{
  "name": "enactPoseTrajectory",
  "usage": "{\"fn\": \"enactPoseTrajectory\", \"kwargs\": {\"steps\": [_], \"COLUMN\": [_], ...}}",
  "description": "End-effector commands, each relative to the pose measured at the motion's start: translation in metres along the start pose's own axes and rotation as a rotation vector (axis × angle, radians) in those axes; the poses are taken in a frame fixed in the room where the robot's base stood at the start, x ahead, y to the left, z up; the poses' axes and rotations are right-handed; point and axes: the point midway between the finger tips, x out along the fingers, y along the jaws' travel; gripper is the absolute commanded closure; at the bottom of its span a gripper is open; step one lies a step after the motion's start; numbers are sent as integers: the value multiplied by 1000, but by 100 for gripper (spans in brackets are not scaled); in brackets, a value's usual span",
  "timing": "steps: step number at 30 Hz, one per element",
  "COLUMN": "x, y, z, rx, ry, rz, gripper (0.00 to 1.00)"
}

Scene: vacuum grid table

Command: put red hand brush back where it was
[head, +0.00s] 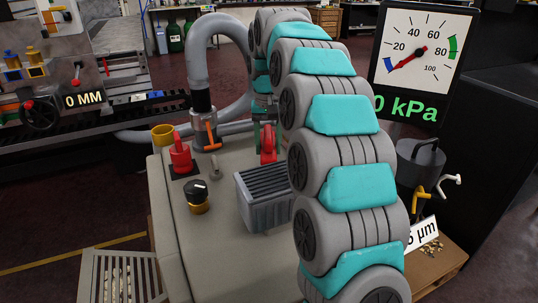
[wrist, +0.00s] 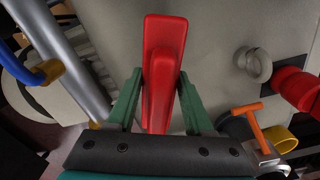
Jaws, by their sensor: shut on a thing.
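The red hand brush (wrist: 160,85) is between the two green fingers of my gripper (wrist: 160,80) in the wrist view. The gripper is shut on it, and its long red body points away from the palm. In the head view the red hand brush (head: 268,145) shows above the far part of the grey-beige table (head: 200,235), left of my arm. My arm hides most of the gripper there. I cannot tell whether the brush touches the table.
A ribbed grey block (head: 265,197) stands nearer on the table. A black knob (head: 197,195), a red fitting (head: 180,155), a small grey peg (head: 214,168) and an orange-handled valve (head: 211,136) with a grey hose (head: 198,65) stand to the left. The front left tabletop is clear.

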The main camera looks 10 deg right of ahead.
Motion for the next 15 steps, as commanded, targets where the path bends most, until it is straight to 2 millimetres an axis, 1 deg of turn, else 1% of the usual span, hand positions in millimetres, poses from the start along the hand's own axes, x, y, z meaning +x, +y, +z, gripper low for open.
{"fn": "enactPoseTrajectory", "kwargs": {"steps": [7, 9, 15], "x": [27, 31, 31], "y": [0, 0, 0], "z": [1, 1, 0], "rx": [0, 0, 0], "ry": [-1, 0, 1], "rz": [0, 0, 0], "gripper": [100, 100, 100]}}
